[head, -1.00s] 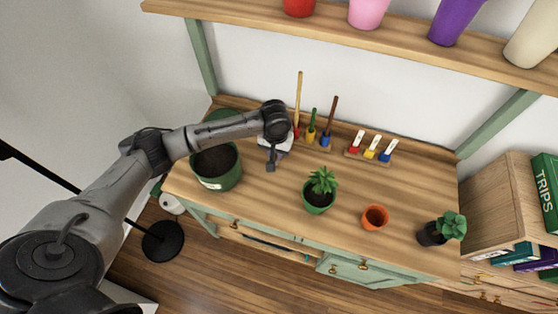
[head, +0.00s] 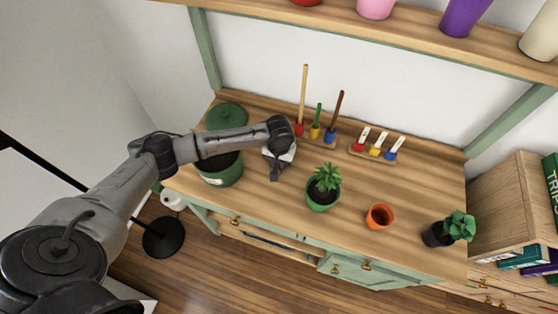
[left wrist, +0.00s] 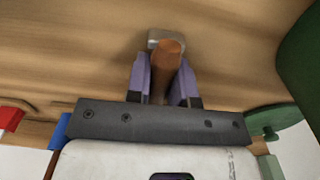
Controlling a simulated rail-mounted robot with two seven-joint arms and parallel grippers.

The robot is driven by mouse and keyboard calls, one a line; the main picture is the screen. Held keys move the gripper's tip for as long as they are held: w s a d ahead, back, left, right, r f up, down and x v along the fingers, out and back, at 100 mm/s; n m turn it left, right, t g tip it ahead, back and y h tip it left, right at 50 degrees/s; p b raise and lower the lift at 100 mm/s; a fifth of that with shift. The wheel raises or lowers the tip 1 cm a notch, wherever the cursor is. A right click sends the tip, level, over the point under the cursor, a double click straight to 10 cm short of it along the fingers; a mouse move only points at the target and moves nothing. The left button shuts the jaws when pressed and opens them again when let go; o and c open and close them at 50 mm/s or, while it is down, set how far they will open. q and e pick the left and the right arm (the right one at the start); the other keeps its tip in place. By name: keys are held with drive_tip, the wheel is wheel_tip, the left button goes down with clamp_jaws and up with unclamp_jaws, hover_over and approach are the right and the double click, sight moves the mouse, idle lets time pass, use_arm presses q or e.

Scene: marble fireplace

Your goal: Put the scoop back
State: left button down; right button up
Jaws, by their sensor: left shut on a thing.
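The scoop (left wrist: 169,58) shows in the left wrist view as a brown wooden handle with a small grey metal part at its far end. My left gripper (left wrist: 165,80) is shut on the handle, with one purple finger on each side. In the head view my left gripper (head: 276,170) hangs over the left half of the workbench, right of the big green pot (head: 221,178). The scoop is too small and too covered by my gripper to make out there. My right gripper is not in view.
A holder with tall yellow, green and brown sticks (head: 304,95) stands behind my gripper. Right of it is a rack with red, yellow and blue pieces (head: 375,152). A succulent pot (head: 325,188), a terracotta pot (head: 379,216) and a dark potted plant (head: 447,229) stand to the right. A green lid (head: 226,116) lies behind.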

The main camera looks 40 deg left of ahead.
use_arm(q)
drive_tip(key=c, duration=1.4)
unclamp_jaws()
drive_tip(key=shift+f, duration=0.15)
drive_tip(key=o, duration=0.4)
wheel_tip(320, 180, up, 12)
drive_tip(key=p, duration=0.3)
drive_tip(key=s+d+f+m, duration=0.2)
drive_tip(key=s+d, duration=0.2)
drive_tip(key=s+d+f+m+t+h, duration=0.1)
drive_tip(key=s+d+f+m, duration=0.1)
drive_tip(key=s+d+f, duration=0.1)
drive_tip(key=s+d+f+m+h, duration=0.1)
drive_tip(key=s+d+f, duration=0.1)
drive_tip(key=s+d, duration=0.3)
drive_tip(key=shift+s+d+f+m+t, duration=0.15)
drive_tip(key=shift+d+m, duration=0.05)
drive_tip(key=shift+d, duration=0.25)
drive_tip(key=shift+s+d+f+m+t, duration=0.1)
drive_tip(key=shift+s+d+m+t, duration=0.1)
drive_tip(key=shift+d, duration=0.25)
drive_tip(key=s+a+t+y, duration=0.1)
drive_tip(key=s, duration=0.7)
drive_tip(key=s+a+r+m+t, duration=0.1)
drive_tip(key=s+a, duration=0.1)
drive_tip(key=s, duration=0.6)
drive_tip(key=shift+a+r+y, duration=0.15)
drive_tip(key=shift+r+y, duration=0.1)
drive_tip(key=shift+y, duration=0.15)
